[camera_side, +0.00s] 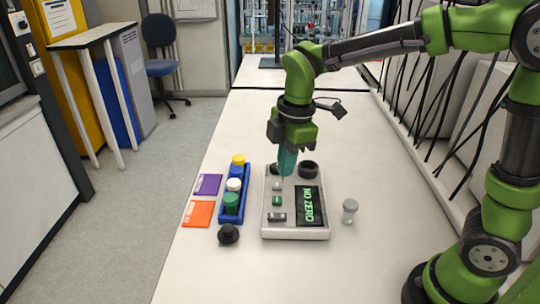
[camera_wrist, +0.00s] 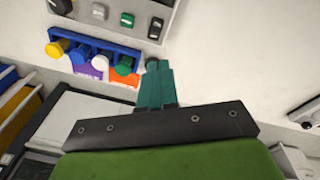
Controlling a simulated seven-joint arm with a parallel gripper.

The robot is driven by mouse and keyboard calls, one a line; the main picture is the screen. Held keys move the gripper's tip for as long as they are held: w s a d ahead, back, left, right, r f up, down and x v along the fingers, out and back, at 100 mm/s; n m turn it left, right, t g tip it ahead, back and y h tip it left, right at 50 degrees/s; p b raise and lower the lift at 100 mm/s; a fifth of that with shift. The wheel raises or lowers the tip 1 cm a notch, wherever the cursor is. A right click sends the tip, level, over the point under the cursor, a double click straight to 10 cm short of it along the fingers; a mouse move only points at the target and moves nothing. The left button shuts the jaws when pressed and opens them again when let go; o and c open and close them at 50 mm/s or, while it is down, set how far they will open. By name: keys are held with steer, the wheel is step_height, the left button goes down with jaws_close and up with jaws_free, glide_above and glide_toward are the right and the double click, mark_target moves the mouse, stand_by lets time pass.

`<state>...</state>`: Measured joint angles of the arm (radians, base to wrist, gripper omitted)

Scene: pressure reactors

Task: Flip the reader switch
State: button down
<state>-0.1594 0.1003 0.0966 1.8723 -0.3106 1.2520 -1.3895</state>
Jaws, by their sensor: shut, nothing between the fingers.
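The reader (camera_side: 295,233) is a pale grey box on the table with a dark screen (camera_side: 310,205) showing "NO ZERO" in green. To the left of the screen are a grey button (camera_side: 277,187), a green button (camera_side: 277,201) and a small dark switch (camera_side: 277,217) near the front edge. In the wrist view, the switch (camera_wrist: 156,28) shows at the reader's corner, beside the green button (camera_wrist: 127,19). My gripper (camera_side: 285,177) is shut and empty, with teal fingers pointing down over the reader's back left part. Its fingers (camera_wrist: 154,66) appear apart from the switch; contact with the reader cannot be told.
A blue rack (camera_side: 235,209) with yellow, white and green capped vials stands left of the reader. A black knob-like piece (camera_side: 228,234) is in front; a grey-capped vial (camera_side: 349,211) stands right. The front table is clear.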

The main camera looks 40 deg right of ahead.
mark_target(272, 216)
steer(key=shift+w+a+r+n+g+h, duration=0.15)
steer(key=shift+w+n, duration=0.3)
steer(key=shift+n, duration=1.6)
steer(key=shift+w+a+r+n+g+h, duration=0.15)
steer(key=shift+w+n, duration=0.35)
steer(key=shift+n, duration=1.6)
steer(key=shift+w+a+n+g+h, duration=0.1)
steer(key=shift+w+a+n+g, duration=0.25)
steer(key=shift+n, duration=1.7)
steer(key=shift+w+d+f, duration=0.1)
step_height(272, 216, down, 14)
steer(key=shift+r, duration=0.1)
